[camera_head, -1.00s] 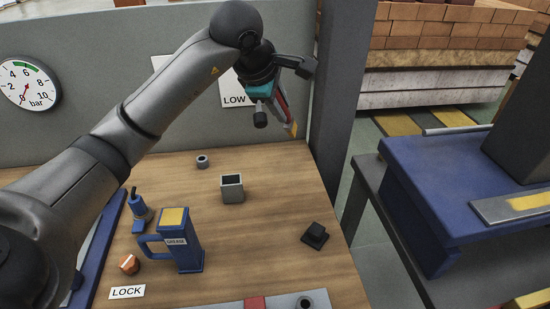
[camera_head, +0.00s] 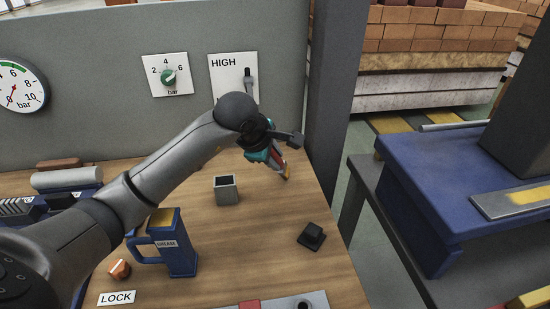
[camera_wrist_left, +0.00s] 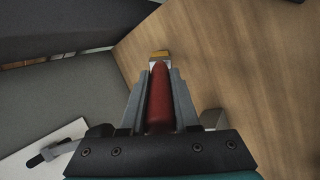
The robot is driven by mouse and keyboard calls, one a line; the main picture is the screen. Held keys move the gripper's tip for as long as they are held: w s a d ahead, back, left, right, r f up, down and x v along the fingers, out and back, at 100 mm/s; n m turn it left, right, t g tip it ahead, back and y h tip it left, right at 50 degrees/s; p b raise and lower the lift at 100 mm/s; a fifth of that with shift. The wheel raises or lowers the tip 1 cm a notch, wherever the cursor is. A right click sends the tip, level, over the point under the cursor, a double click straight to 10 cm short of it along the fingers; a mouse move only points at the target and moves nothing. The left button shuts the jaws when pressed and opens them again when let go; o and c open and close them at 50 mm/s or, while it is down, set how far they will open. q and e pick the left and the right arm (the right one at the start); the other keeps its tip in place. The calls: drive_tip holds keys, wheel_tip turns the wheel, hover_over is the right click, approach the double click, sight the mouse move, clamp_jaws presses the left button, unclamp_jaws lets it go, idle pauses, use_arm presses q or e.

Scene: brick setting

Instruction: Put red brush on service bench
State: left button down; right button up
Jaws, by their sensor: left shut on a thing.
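The red brush (camera_wrist_left: 159,98) is clamped between the fingers of my left gripper (camera_head: 279,159). In the left wrist view its red handle runs forward to a pale ferrule and yellow bristles (camera_wrist_left: 160,54). In the head view, a sliver of the red brush (camera_head: 282,163) shows beyond the fingers, pointing down and to the right. It is over the back right of the wooden bench top (camera_head: 215,250), which I take as the service bench. I cannot tell whether the bristles touch the wood. My right gripper is not in view.
A grey square cup (camera_head: 226,193) stands just left of the gripper. A black block (camera_head: 311,236) sits nearer the right edge. A blue grease can (camera_head: 181,248) stands at left. A grey post (camera_head: 333,100) rises behind. Wood between cup and black block is clear.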

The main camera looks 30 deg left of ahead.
use_arm(q)
drive_tip(key=c, duration=1.1)
unclamp_jaws()
drive_tip(key=shift+f, duration=0.1)
drive_tip(key=o, duration=0.5)
drive_tip(key=shift+c, duration=0.2)
drive_tip(key=shift+r, duration=0.2)
drive_tip(key=shift+s+r, duration=0.2)
drive_tip(key=shift+r, duration=0.15)
drive_tip(key=p+v, duration=0.1)
drive_tip(key=v, duration=1)
drive_tip(key=shift+s+p, duration=0.2)
drive_tip(key=shift+p, duration=0.1)
